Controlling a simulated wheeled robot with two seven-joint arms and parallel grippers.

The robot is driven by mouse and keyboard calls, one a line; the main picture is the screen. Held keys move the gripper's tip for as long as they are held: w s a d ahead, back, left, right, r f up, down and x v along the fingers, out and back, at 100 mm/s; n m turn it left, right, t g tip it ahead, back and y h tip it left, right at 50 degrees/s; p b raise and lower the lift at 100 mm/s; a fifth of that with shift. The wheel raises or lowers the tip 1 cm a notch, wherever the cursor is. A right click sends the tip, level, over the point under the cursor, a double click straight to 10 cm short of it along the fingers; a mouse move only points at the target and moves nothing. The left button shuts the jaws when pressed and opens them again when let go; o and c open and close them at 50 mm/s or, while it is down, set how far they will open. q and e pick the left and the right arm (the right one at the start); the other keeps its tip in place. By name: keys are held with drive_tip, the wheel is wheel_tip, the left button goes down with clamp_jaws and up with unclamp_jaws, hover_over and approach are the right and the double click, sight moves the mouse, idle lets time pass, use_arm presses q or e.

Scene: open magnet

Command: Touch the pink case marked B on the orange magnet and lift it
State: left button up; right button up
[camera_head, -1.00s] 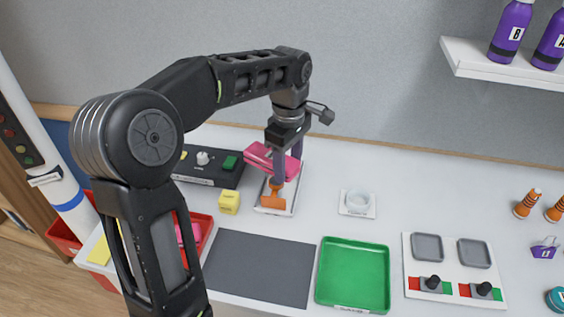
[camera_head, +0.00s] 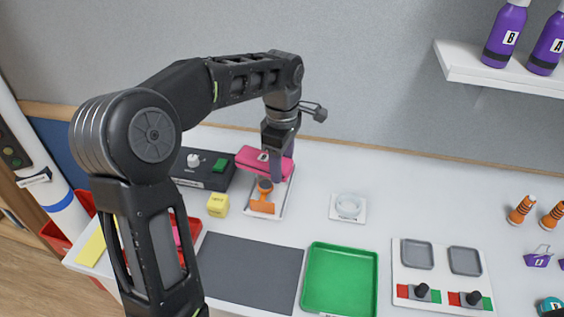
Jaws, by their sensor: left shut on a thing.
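The case is roughly level, just behind and above the orange magnet (camera_head: 263,204). A small light label shows on the case, but its letter is too small to read. The orange magnet stands on a small white tray (camera_head: 282,202). I cannot tell whether case and magnet touch, since the gripper and case hide part of that area. My right gripper is out of view.
A black box with a green button (camera_head: 219,166) and a yellow cube (camera_head: 217,205) stand left of the tray. A white dish (camera_head: 348,206) is to the right. A dark mat (camera_head: 250,268) and a green tray (camera_head: 340,280) lie in front. A red bin is partly behind my arm.

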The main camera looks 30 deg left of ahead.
use_arm(q)
drive_tip(key=shift+f+b, duration=1.35)
drive_tip(key=shift+f, duration=0.8)
drive_tip(key=shift+f+b, duration=0.5)
drive_tip(key=shift+f, duration=0.2)
drive_tip(key=shift+r+p, duration=1)
drive_tip(key=shift+r, duration=0.35)
idle(1.0)
drive_tip(key=shift+r+p, duration=1.75)
drive_tip(key=shift+r, duration=0.45)
drive_tip(key=shift+r+p, duration=0.3)
drive_tip(key=shift+r, duration=0.65)
